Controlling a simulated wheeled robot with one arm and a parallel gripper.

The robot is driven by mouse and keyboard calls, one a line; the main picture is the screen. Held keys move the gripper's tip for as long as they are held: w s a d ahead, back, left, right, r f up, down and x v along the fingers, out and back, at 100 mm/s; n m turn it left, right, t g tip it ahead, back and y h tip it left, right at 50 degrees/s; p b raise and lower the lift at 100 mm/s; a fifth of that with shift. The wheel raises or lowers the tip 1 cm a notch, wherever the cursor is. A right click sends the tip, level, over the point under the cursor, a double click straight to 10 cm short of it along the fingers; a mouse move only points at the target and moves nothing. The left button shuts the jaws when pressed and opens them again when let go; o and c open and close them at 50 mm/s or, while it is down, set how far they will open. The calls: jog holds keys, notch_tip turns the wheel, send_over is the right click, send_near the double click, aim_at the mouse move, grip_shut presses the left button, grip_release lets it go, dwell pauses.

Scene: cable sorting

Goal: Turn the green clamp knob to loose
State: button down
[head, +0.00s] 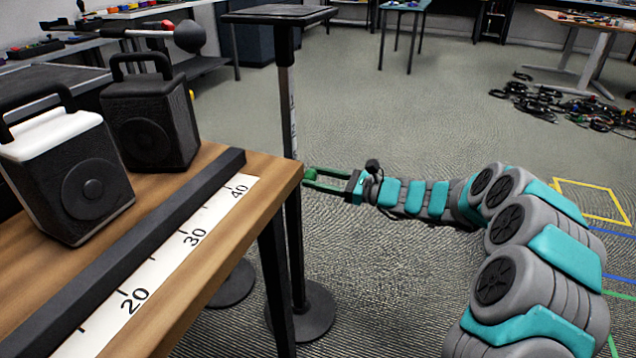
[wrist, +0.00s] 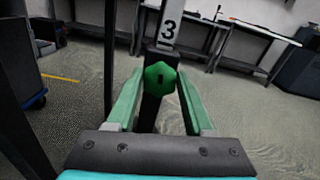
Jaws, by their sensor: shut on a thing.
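The green clamp knob (wrist: 160,77) sits on the dark column of a stand, below a scale strip reading 3 in the wrist view. It has a small dark mark on its face. In the head view the knob (head: 309,174) shows at the column, just past the table's corner. My gripper (head: 315,180) reaches it from the right. Its two green fingers lie on either side of the knob in the wrist view (wrist: 160,74), shut on it. The exact contact at the fingertips is hard to make out. The stand (head: 290,90) is upright with a flat dark top.
A wooden table (head: 215,175) with a ruler strip (head: 195,235) and two dark speaker-like boxes (head: 150,122) is at left, its corner close to the stand. The stand's round base (head: 305,318) is on the carpet. Black cables (head: 570,105) lie at far right.

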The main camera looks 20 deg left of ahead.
jog(key=shift+s+f+n+b, duration=0.1)
jog(key=shift+f+n+b, duration=0.05)
jog(key=shift+n+b, duration=4.2)
jog(key=shift+s+f+n+b, duration=0.1)
jog(key=shift+n+b, duration=3.75)
jog(key=shift+n, duration=1.2)
jog(key=shift+c, duration=1.4)
grip_release()
jog(key=d, duration=0.7)
jog(key=shift+s+d+p, duration=0.3)
jog(key=shift+d+p, duration=0.05)
jog(key=shift+p, duration=0.1)
